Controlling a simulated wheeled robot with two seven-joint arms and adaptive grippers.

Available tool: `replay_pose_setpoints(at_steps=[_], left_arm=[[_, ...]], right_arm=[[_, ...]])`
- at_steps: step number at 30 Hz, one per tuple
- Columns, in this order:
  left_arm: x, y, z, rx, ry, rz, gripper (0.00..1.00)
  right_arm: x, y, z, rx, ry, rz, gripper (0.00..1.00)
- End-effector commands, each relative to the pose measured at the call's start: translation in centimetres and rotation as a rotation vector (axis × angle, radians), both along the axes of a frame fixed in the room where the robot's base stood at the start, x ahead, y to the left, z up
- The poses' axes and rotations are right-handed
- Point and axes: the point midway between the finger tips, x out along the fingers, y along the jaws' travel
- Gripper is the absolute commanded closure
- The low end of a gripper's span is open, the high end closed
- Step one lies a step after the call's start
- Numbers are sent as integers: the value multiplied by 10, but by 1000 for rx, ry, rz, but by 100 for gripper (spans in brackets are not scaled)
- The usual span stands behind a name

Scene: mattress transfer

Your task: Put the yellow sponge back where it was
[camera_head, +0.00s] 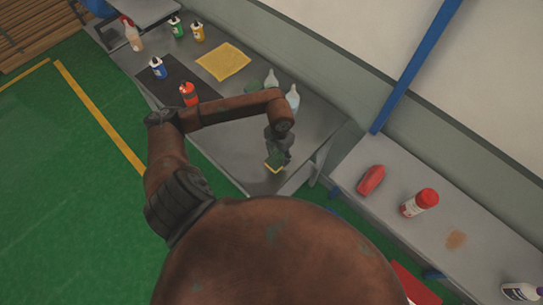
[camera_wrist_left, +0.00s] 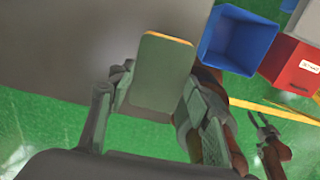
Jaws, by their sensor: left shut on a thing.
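The yellow sponge (camera_head: 273,164) has a dark green side and a thin yellow edge. My left gripper (camera_head: 277,153) is shut on it, over the near right end of the grey table (camera_head: 232,160). In the left wrist view the sponge (camera_wrist_left: 160,72) shows its flat green face between the two fingers of the gripper (camera_wrist_left: 152,98), with the grey tabletop behind. I cannot tell whether the sponge touches the table. My right gripper (camera_wrist_left: 261,125) shows small in the left wrist view, its fingers apart and empty.
The table bears a yellow cloth (camera_head: 223,62), a dark mat (camera_head: 180,82), an orange-red bottle (camera_head: 189,94) and several other bottles. A second grey bench (camera_head: 390,195) at right holds a red object (camera_head: 370,180) and a red-capped can (camera_head: 420,202). A blue bin (camera_wrist_left: 236,40) and red box (camera_wrist_left: 293,66) stand beyond.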

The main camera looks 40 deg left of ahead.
Motion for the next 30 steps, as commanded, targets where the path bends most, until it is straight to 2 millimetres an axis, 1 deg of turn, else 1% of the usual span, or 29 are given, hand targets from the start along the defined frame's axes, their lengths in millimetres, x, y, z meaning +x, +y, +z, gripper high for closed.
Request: replay_pose_setpoints(at_steps=[1,4,13,15,19,22,26,27,30], left_arm=[[-2,7,-9,0,7,3,74],[2,19,-24,-2,4,2,74],[5,37,-47,-2,4,1,74],[5,36,-57,-4,5,0,74],[6,36,-72,-3,3,-2,74],[6,36,-78,-2,1,-3,74],[6,36,-79,-1,1,-3,74],[6,36,-79,-1,1,-3,53],[6,36,-79,-1,1,-3,47]], right_arm=[[0,0,5,0,0,0,60],[0,0,9,0,0,0,60],[0,0,15,0,-1,0,60],[1,0,23,0,-1,0,60],[1,0,31,-1,-1,0,60],[1,0,31,-1,-2,0,60],[1,0,30,-1,-2,0,60],[1,-1,30,-1,-2,0,60],[1,-1,30,-1,-1,1,60]])
